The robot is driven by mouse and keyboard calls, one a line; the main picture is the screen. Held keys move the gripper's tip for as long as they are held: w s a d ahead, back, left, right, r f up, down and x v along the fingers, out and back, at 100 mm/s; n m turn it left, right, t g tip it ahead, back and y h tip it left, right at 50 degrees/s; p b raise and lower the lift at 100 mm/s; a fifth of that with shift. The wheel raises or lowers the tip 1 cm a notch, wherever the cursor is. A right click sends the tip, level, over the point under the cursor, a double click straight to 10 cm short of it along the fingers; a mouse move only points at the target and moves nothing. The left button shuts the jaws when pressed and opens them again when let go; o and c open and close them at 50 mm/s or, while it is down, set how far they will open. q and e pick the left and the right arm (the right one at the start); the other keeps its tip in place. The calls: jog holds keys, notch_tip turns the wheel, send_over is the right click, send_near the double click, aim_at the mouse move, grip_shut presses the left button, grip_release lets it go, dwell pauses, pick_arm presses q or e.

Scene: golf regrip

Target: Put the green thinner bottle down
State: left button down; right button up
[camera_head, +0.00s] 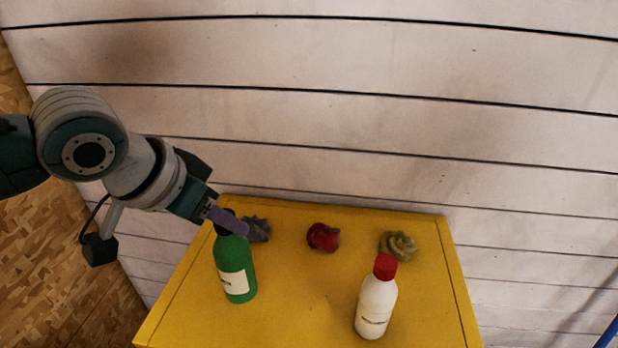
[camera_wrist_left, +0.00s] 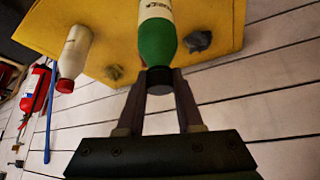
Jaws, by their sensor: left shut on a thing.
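The green thinner bottle (camera_head: 235,267) has a white label and a dark cap and stands upright, or nearly so, at the left of the yellow table (camera_head: 290,310). I cannot tell for sure whether its base touches the table top. My left gripper (camera_head: 228,222) is shut on the bottle's top at the cap. In the left wrist view the two fingers (camera_wrist_left: 160,85) lie on either side of the dark cap, and the green bottle (camera_wrist_left: 157,42) extends away from them. My right gripper is in neither view.
A white bottle with a red cap (camera_head: 376,300) stands at the right front of the table. A dark grey lump (camera_head: 258,229), a red apple-like object (camera_head: 323,237) and a greenish lump (camera_head: 398,245) lie along the back. The middle front is clear. A plank wall (camera_head: 330,110) is behind.

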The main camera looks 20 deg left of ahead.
aim_at(220, 239)
pick_arm(q)
jog(key=shift+f, duration=2.55)
jog(key=shift+f+b, duration=0.1)
jog(key=shift+b, duration=0.25)
jog(key=c, duration=0.6)
grip_release()
jog(key=shift+o, duration=0.2)
jog(key=shift+r, duration=0.25)
jog(key=p+v, duration=0.2)
jog(key=v, duration=0.9)
jog(key=s+d+g, duration=0.1)
jog(key=s+d, duration=0.2)
jog(key=s, duration=0.4)
jog(key=s+d+f+g, duration=0.1)
jog(key=s+d, duration=0.3)
jog(key=s, duration=0.4)
jog(key=shift+g+y, duration=0.4)
jog(key=shift+g, duration=0.1)
